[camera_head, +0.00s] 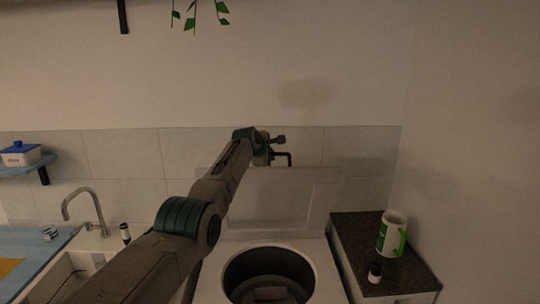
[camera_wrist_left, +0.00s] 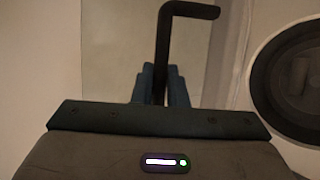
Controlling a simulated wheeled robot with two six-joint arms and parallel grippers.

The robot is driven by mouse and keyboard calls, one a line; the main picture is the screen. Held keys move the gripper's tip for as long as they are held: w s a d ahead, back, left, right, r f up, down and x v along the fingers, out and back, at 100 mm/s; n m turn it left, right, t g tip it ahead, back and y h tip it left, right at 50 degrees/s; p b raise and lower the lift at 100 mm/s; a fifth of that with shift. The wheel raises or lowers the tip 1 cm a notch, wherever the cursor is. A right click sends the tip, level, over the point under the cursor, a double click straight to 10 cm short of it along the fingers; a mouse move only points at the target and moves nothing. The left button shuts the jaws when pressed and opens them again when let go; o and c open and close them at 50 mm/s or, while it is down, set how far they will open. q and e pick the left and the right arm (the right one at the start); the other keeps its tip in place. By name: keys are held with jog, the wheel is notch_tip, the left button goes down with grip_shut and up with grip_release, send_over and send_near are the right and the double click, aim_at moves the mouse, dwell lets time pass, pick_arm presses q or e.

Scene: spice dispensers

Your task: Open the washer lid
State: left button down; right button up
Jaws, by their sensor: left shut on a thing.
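The washer (camera_head: 212,285) is a pale top-loader with a round dark drum opening (camera_head: 268,268). Its pale lid (camera_head: 300,200) stands raised, nearly upright, behind the opening. A black bent handle (camera_head: 289,157) is at the lid's top edge. My left gripper (camera_head: 274,150) is at that edge, its arm reaching across the washer's left side. In the left wrist view the fingers (camera_wrist_left: 160,88) are shut on the stem of the black handle (camera_wrist_left: 164,45). The dark round opening (camera_wrist_left: 290,80) shows at right there. My right gripper is not in view.
A sink faucet (camera_head: 85,200) stands at left. The tiled wall (camera_head: 120,160) is close behind the lid.

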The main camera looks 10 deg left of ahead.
pick_arm(q)
jog(key=c, duration=1.7)
grip_release()
jog(key=shift+f, duration=0.1)
jog(key=shift+c, duration=0.2)
jog(key=shift+w, duration=0.1)
jog(key=shift+s+a+r+b, duration=0.1)
jog(key=shift+s+r+b, duration=0.1)
jog(key=shift+s+b, duration=0.4)
jog(key=shift+b+v, duration=0.85)
jog(key=shift+b, duration=0.1)
jog(key=b+v, duration=0.4)
jog(key=v, duration=0.3)
jog(key=shift+s+r, duration=0.3)
jog(key=shift+a, duration=0.1)
